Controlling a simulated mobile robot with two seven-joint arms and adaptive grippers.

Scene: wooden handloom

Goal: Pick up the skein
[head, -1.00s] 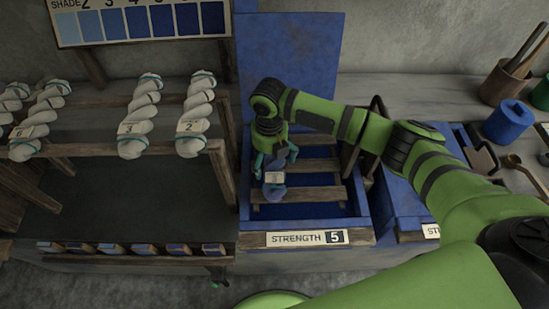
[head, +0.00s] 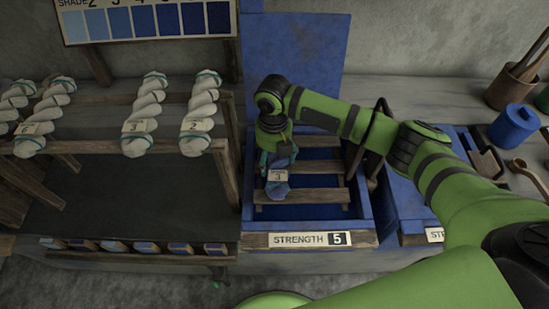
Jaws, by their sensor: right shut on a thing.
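A blue skein (head: 279,190) with a small tag reading 3 lies in the open blue vat (head: 358,213), over its wooden slats. The vat's front label reads STRENGTH 5. My right gripper (head: 277,160) is over the skein, fingers pointing down, and is shut on its upper end. The fingers hide part of the skein. The lower end of the skein still seems to lie at the slats; I cannot tell whether it is lifted. My left gripper is not in view.
White twisted skeins, including a tagged one (head: 201,115), lie on a wooden rack at left. A shade chart (head: 145,20) hangs above. The vat's raised lid (head: 292,70) stands behind. A second blue vat (head: 405,210) and a blue pot (head: 513,125) are at right.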

